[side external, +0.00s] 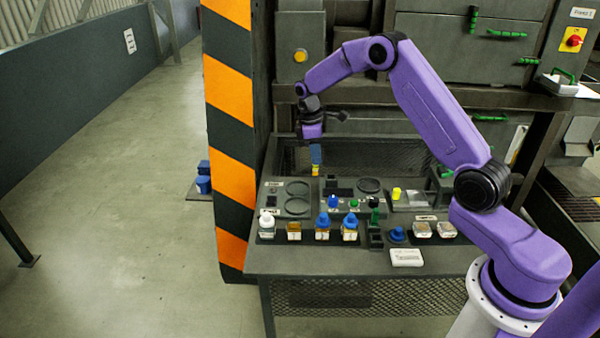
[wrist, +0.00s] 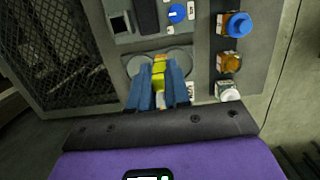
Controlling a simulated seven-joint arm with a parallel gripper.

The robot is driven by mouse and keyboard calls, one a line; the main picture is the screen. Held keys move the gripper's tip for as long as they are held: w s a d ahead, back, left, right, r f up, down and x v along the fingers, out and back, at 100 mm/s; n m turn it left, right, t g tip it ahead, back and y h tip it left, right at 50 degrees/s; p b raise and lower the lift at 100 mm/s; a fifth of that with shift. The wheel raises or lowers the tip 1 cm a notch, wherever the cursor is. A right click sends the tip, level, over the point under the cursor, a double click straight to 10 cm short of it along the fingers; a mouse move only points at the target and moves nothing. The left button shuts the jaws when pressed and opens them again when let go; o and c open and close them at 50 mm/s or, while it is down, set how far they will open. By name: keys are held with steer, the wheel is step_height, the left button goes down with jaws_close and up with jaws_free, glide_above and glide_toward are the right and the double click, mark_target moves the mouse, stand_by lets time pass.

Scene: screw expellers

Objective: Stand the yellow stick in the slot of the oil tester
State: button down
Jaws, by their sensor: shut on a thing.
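My gripper (side external: 316,155) hangs above the left part of the bench, pointing down. Its blue fingers (wrist: 157,88) are shut on the yellow stick (wrist: 158,78). The stick's lower end (side external: 316,171) shows below the fingers in the side view, roughly upright and above the bench panel. The grey panel device (wrist: 205,45), which I take to be the oil tester, has a dark square slot (wrist: 120,24), a dark screen and a blue knob (wrist: 178,12). In the side view the blue knob (side external: 333,201) is right of and below the stick. The stick is apart from the slot.
Two round dishes (side external: 297,206) lie in the panel at the left. Capped bottles (side external: 322,226) stand along the front. A yellow piece (side external: 396,194) sits farther right. A mesh panel (side external: 350,157) closes the back, and a striped post (side external: 229,110) stands left of the bench.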

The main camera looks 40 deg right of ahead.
steer(key=d, duration=0.9)
steer(key=shift+w+a+f, duration=0.1)
steer(key=shift+w+f, duration=0.1)
steer(key=shift+f, duration=1)
steer(key=shift+w+a+f, duration=0.1)
steer(key=shift+w+f, duration=0.1)
steer(key=shift+f, duration=0.95)
steer(key=shift+f, duration=1.95)
stand_by(0.5)
steer(key=c, duration=0.6)
jaws_free()
step_height(320, 180, up, 9)
stand_by(1.3)
